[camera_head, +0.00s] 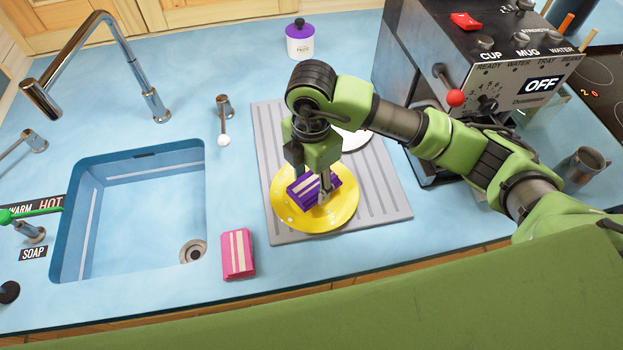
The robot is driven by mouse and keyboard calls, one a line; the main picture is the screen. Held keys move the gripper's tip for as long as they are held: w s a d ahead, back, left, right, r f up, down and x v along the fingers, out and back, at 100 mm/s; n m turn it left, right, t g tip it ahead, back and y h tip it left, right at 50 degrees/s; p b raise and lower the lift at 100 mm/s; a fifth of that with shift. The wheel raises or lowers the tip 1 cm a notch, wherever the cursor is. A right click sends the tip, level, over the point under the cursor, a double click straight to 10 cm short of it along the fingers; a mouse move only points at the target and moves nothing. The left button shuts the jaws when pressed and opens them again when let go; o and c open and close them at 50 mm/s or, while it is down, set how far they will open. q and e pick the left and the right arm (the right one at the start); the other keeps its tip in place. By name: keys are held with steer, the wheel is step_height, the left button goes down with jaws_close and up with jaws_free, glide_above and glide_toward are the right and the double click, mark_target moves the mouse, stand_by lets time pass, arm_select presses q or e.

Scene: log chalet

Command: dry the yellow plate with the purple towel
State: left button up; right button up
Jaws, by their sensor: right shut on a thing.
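The yellow plate (340,213) lies on the grey ribbed drying mat (390,213), right of the sink. The purple towel (304,196), folded with pale stripes, is on the plate's upper face. My right gripper (323,195) points down over the plate and is shut on the purple towel. Small pale spots show on the plate's left part. The gripper hides part of the towel and of the plate. My left gripper is not in view.
A blue sink (130,220) with a tall tap (150,95) is at left. A pink striped towel (238,254) lies on the counter near the front edge. A white plate (352,141) lies behind my arm. A coffee machine (425,50) stands at right, a purple-lidded jar (300,42) at the back.

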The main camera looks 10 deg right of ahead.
steer(key=shift+f+b, duration=0.65)
steer(key=shift+f, duration=0.15)
steer(key=shift+s+r, duration=0.1)
steer(key=shift+s, duration=0.05)
